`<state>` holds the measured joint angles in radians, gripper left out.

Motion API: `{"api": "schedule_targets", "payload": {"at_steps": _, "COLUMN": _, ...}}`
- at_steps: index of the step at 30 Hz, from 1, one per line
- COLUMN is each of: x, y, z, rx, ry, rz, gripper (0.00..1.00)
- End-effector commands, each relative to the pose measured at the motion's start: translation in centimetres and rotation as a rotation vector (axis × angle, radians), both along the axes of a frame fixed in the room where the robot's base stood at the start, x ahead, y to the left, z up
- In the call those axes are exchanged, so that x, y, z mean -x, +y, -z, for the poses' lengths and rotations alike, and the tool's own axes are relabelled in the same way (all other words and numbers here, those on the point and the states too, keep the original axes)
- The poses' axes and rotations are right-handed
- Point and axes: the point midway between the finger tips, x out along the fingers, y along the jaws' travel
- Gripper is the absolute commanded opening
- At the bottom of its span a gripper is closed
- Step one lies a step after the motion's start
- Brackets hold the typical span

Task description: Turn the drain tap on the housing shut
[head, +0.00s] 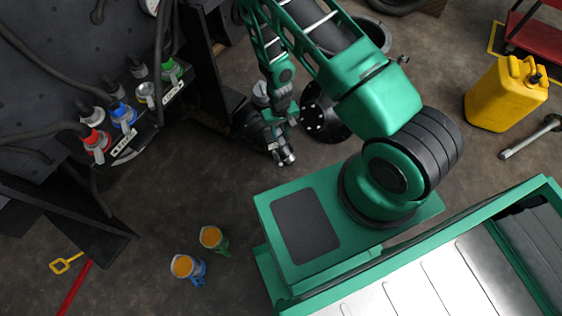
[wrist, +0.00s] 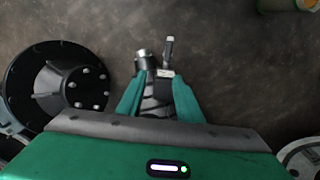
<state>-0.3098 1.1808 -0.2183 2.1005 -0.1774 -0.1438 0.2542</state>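A metal tap-like fitting (wrist: 146,61), with a lever-like piece (wrist: 168,50) and a small pale label beside it, shows just beyond my fingertips in the wrist view. I take this to be the drain tap. In the head view a silver end (head: 287,157) shows at the tip of my arm. My gripper (wrist: 160,82) has its two green fingers apart, on either side of a dark ribbed body. I cannot tell whether they touch it. A round black bolted flange (wrist: 62,88), likely part of the housing, lies to the left; it also shows in the head view (head: 322,112).
A black panel with colored hose couplings (head: 122,112) stands at the left. Two cups (head: 187,267) of orange liquid stand on the floor below. A yellow jerrycan (head: 506,94) and a wrench (head: 530,137) lie at the right. Floor between cups and arm is clear.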

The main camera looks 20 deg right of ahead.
Motion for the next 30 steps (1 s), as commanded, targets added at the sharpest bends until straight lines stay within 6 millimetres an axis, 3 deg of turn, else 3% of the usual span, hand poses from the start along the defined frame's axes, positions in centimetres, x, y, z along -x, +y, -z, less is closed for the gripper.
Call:
{"api": "schedule_targets", "payload": {"at_steps": 1, "x": 1.0, "y": 0.4, "z": 2.0, "rx": -0.002, "ry": 0.008, "rz": -0.011, "gripper": 0.33}}
{"api": "schedule_targets", "payload": {"at_steps": 3, "x": 2.0, "y": 0.9, "z": 4.1, "rx": -0.008, "ry": 0.009, "rz": -0.021, "gripper": 0.33}}
{"api": "schedule_targets", "payload": {"at_steps": 6, "x": 3.1, "y": 1.4, "z": 6.2, "rx": -0.014, "ry": 0.01, "rz": -0.03, "gripper": 0.33}}
{"api": "schedule_targets", "payload": {"at_steps": 17, "x": 4.2, "y": 1.9, "z": 9.7, "rx": -0.022, "ry": 0.008, "rz": -0.037, "gripper": 0.33}}
{"api": "schedule_targets", "payload": {"at_steps": 30, "x": 4.2, "y": 1.9, "z": 16.4, "rx": -0.021, "ry": 0.009, "rz": -0.039, "gripper": 0.33}}
